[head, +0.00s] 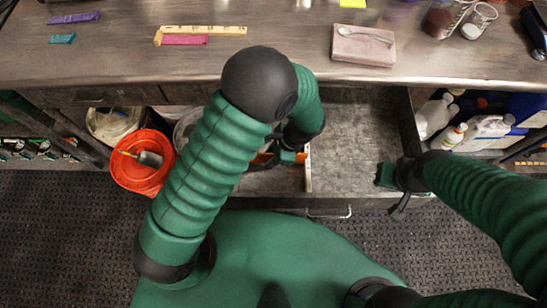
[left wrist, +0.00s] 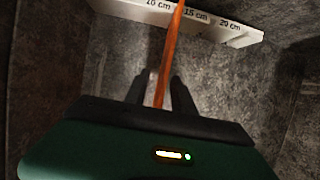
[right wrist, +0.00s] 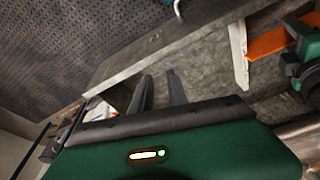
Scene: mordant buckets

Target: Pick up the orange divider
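The orange divider (left wrist: 168,60) is a thin upright strip seen edge-on in the left wrist view. It also shows in the right wrist view (right wrist: 268,42); my left arm hides most of it in the head view. My left gripper (left wrist: 160,80) is open, with its dark fingers on either side of the divider and gaps visible. The divider meets a white strip marked in centimetres (left wrist: 190,15) inside the open drawer (head: 350,130). My right gripper (right wrist: 160,90) is open and empty near the drawer's front right edge.
An orange bucket (head: 138,175) with a tool in it stands left of the drawer. White bottles (head: 450,135) stand on the right. The worktop (head: 280,58) above holds rulers, a pink block (head: 363,48) and jars. The drawer's right part is bare.

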